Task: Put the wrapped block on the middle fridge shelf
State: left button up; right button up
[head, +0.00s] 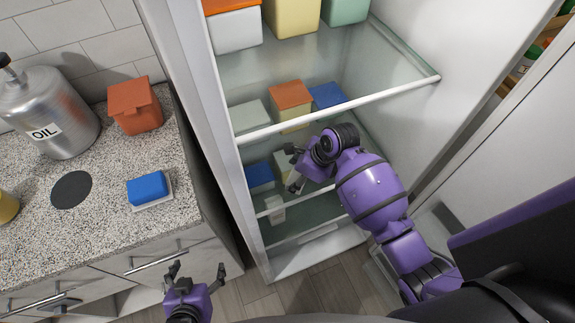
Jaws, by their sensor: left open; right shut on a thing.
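My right gripper (289,170) reaches into the open fridge, below the upper glass shelf's white front bar (340,108). It is shut on a pale cream block (282,160), which I take to be the wrapped block; the fingers and wrist partly hide it. I cannot tell whether the block touches a shelf. A lower shelf's front edge (270,211) shows beneath the gripper. My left gripper (197,271) is open and empty in front of the counter drawers.
Large containers (292,15) stand on the upper shelf. A pale block (249,115), an orange-topped box (290,95) and a blue block (327,95) show through the glass. Another blue block (259,175) sits left of my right gripper. The counter holds a blue sponge-like block (147,187).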

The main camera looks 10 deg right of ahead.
jog(key=w, duration=0.2)
jog(key=w+a+f, duration=0.1)
jog(key=w, duration=0.2)
jog(key=w+f, duration=0.1)
jog(key=w, duration=0.1)
jog(key=shift+w+a+f, duration=0.25)
jog(key=shift+w, duration=0.15)
notch_tip(320, 180, down, 4)
jog(key=shift+s+r, duration=0.1)
jog(key=shift+w+f, duration=0.3)
jog(key=shift+f, duration=0.1)
jog(key=shift+s+f, duration=0.1)
jog(key=o, duration=1.3)
